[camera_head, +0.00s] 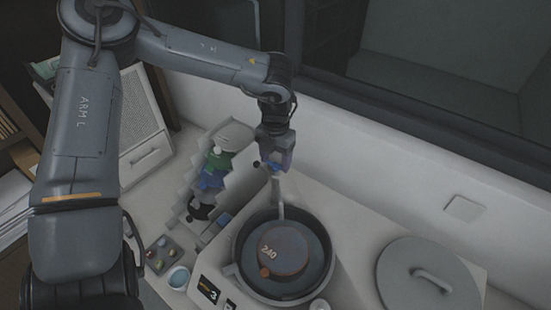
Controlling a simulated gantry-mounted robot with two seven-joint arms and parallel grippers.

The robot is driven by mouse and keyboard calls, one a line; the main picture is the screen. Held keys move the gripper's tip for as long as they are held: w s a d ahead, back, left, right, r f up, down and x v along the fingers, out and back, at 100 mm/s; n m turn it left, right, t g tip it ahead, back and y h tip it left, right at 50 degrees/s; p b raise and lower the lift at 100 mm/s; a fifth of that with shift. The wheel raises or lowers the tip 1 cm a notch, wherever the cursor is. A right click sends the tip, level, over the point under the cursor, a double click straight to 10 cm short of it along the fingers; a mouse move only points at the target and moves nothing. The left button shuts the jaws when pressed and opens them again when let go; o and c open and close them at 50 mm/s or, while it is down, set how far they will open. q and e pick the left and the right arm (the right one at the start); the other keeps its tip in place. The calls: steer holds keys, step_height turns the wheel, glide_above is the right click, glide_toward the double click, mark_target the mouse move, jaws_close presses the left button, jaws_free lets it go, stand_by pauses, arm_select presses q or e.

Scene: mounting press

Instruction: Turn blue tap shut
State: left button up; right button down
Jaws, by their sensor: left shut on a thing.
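My left gripper (274,166) reaches down from the top centre and is shut at the top of a thin grey upright pipe (279,197). A small dark blue knob (257,164) shows at the left of the fingers and looks like part of the blue tap. The fingers hide most of the tap, so its angle cannot be told. The pipe stands at the back rim of a round dark basin (325,240). In the basin sits a round brownish disc (285,248) marked 240. My right gripper is not in view.
A grey round lid (402,277) with a handle lies at the right. A stepped rack (183,201) with coloured items stands left of the basin. A small tray (161,256) and a light blue cup (179,277) are at the front left. A perforated cabinet (142,118) stands behind my left arm.

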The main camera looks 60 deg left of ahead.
mark_target(275, 163)
arm_select(q)
steer(key=shift+m, duration=0.5)
steer(key=o, duration=1.1)
steer(key=shift+c, duration=0.2)
step_height(275, 163, up, 11)
steer(key=b, duration=0.1)
